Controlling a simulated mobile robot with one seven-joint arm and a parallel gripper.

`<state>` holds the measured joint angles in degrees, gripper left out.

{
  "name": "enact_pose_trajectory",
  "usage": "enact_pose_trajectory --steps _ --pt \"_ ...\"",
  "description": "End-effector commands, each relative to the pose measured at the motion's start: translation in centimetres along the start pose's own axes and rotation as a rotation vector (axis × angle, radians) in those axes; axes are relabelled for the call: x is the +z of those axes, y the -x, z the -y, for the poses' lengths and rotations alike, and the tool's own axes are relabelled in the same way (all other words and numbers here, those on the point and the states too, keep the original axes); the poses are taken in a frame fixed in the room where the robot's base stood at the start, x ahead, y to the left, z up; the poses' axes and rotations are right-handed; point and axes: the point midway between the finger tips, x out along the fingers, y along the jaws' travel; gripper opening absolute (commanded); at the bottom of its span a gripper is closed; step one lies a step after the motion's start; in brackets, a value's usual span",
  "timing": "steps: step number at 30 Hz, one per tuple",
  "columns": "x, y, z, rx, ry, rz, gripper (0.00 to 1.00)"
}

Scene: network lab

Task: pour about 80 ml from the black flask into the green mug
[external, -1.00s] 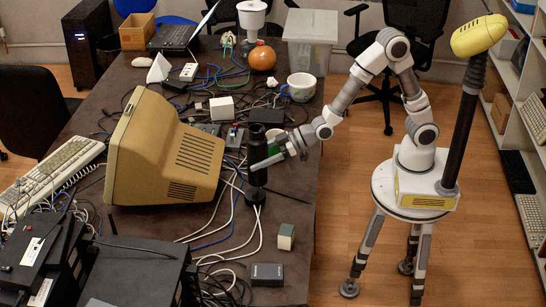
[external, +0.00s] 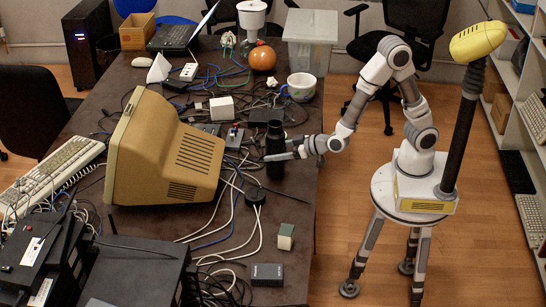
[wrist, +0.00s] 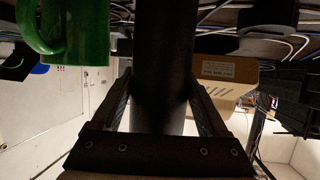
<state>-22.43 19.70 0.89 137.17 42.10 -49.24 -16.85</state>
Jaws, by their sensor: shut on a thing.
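The black flask (external: 275,146) is upright between the fingers of my gripper (external: 278,156), near the table's right edge. In the wrist view, the flask (wrist: 163,65) runs up the middle between the two fingers (wrist: 163,110), which are shut on it. The green mug (wrist: 87,30) shows at the upper left of the wrist view, beside the flask, with its handle on the left. In the external view I cannot make out the mug; the flask or gripper seems to hide it. No liquid stream shows.
A beige monitor (external: 160,152) stands left of the flask. Cables run over much of the table (external: 275,212). A white cup (external: 301,86) and an orange round-bottomed vessel (external: 262,57) stand farther back. A black disc (external: 255,196) and a small box (external: 286,236) lie in front.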

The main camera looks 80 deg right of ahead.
Motion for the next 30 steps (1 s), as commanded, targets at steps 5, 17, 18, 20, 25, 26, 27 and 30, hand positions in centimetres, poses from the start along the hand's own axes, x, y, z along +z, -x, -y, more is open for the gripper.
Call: enact_pose_trajectory --steps 5,17,18,20,25,26,27,30 --pt "-0.21 0.0 0.07 -0.007 -0.015 -0.001 0.0" --pt "-0.29 0.09 0.19 -0.071 -0.169 0.043 0.0" --pt "-0.14 0.01 0.17 -0.08 -0.194 0.049 0.0" --pt "-0.12 0.02 0.23 -0.096 -0.229 0.059 0.0" --pt "-0.01 -0.04 0.22 -0.135 -0.327 0.087 0.0" --pt "0.07 -0.08 0.23 -0.144 -0.345 0.092 0.0" --pt "0.14 -0.11 0.22 -0.153 -0.368 0.098 0.0" --pt "0.29 -0.18 0.21 -0.178 -0.425 0.114 0.0"
